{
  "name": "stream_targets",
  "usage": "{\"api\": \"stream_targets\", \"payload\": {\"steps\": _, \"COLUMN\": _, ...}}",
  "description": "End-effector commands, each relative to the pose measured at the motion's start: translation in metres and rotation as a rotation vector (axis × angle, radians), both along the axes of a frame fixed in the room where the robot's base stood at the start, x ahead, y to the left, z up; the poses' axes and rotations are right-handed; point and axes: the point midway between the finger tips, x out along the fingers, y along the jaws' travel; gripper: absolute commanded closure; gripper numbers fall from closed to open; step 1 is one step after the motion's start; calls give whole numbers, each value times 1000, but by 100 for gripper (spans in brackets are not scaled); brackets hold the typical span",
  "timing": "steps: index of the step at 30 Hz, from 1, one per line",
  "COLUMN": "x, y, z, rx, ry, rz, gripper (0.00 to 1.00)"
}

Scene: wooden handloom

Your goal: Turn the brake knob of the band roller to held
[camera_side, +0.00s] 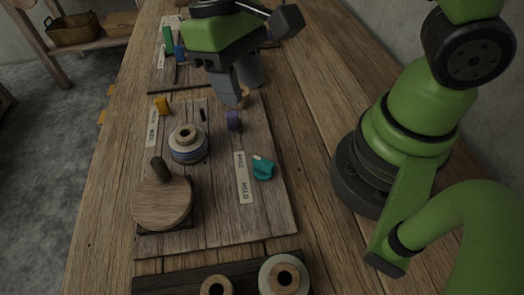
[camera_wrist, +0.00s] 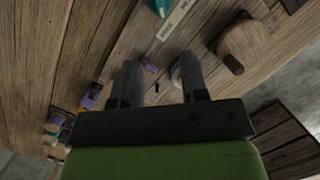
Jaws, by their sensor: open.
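The teal knob (camera_side: 263,169) sits on the right part of the wooden board, beside a pale label strip (camera_side: 244,178). Its white tip points up-left, towards the strip's upper word, seemingly FREE; HELD is at the lower end. In the wrist view a teal piece (camera_wrist: 160,7) and a pale strip (camera_wrist: 175,20) show at the top edge. My gripper (camera_side: 230,98) is open above the board's far end, away from the knob. In the wrist view its two fingers (camera_wrist: 157,72) are apart, with a small bluish piece (camera_wrist: 148,66) between them in the picture.
More spools (camera_side: 284,275) are at the near edge.

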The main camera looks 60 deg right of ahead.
Motion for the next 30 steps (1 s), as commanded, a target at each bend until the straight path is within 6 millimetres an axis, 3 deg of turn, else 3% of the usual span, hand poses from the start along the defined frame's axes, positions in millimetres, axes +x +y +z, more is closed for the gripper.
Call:
{"api": "stream_targets", "payload": {"steps": 1, "x": -1, "y": 4, "z": -14, "rx": -18, "ry": 43, "rz": 25, "gripper": 60}}
{"api": "stream_targets", "payload": {"steps": 4, "x": -4, "y": 10, "z": -33, "rx": -42, "ry": 101, "rz": 56, "gripper": 60}}
{"api": "stream_targets", "payload": {"steps": 14, "x": -15, "y": 12, "z": -65, "rx": -61, "ry": 143, "rz": 79, "gripper": 60}}
{"api": "stream_targets", "payload": {"steps": 24, "x": -38, "y": 9, "z": -121, "rx": -61, "ry": 141, "rz": 77, "gripper": 60}}
{"api": "stream_targets", "payload": {"steps": 30, "x": -44, "y": 9, "z": -136, "rx": -60, "ry": 138, "rz": 76, "gripper": 60}}
